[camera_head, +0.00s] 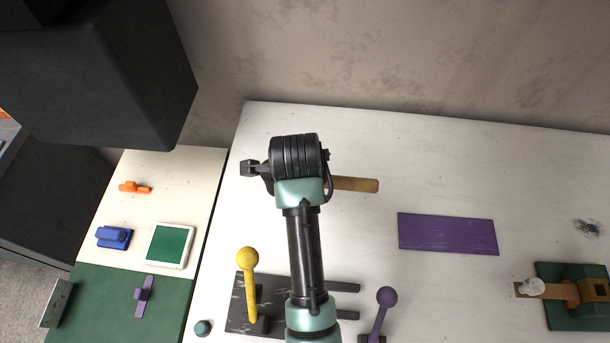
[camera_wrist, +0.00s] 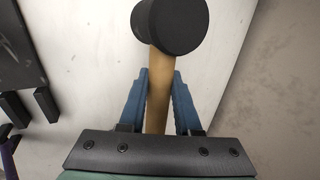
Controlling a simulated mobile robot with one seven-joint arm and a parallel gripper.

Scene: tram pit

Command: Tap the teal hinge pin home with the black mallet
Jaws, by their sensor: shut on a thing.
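In the wrist view my gripper (camera_wrist: 160,78) has its blue fingers shut on the wooden handle of the black mallet (camera_wrist: 178,28). The mallet's round black head is just beyond the fingertips, above the white table. In the head view my gripper is mostly hidden under the wrist, and the handle (camera_head: 354,184) sticks out to its right. The mallet head is not clearly visible there. A small teal round piece (camera_head: 203,328) is at the front left of the table; I cannot tell whether it is the hinge pin. A brown hinge-like fixture (camera_head: 567,291) sits on a green base at the right, with a pale knob.
A purple mat (camera_head: 447,233) lies flat right of centre. A yellow lever (camera_head: 248,280) and a purple lever (camera_head: 383,312) stand up near the front. A side surface (camera_head: 150,190) at left holds small orange, blue and purple pieces. A wall (camera_head: 400,60) rises behind.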

